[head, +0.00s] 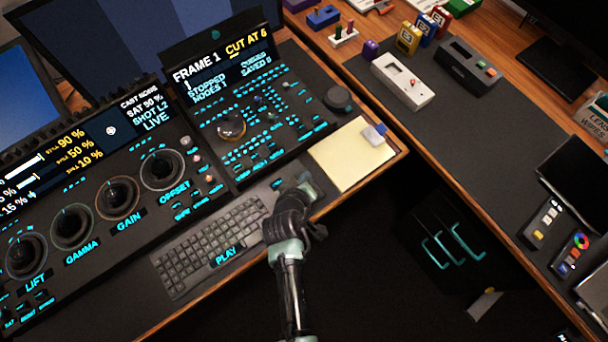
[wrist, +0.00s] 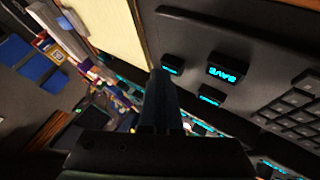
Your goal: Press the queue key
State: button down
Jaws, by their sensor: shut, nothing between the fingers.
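I cannot make out a key labelled queue in either view. In the wrist view a key marked SAVE (wrist: 226,68) sits on the dark panel, with a smaller lit key (wrist: 208,96) beside it and another lit key (wrist: 172,65) to its left. My gripper (head: 306,183) is over the front of the desk, between the keyboard and the pale pad. Its shut, empty fingers (wrist: 160,78) point toward the panel by the left lit key and hide what lies beneath them. I cannot tell whether they touch anything.
The trackball panel (head: 229,126) has many small lit keys and a screen (head: 222,65) reading FRAME 1, CUT AT 6, STOPPED. A keyboard (head: 210,245) lies left of my gripper. A pale pad (head: 350,158) lies right. Grading dials (head: 117,198) stand further left.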

jog(key=shift+r+p, duration=0.3)
jog(key=shift+r, duration=0.25)
notch_tip(320, 180, up, 5)
jog(key=p, duration=0.4)
jog(key=shift+p, duration=0.35)
dwell(0.4)
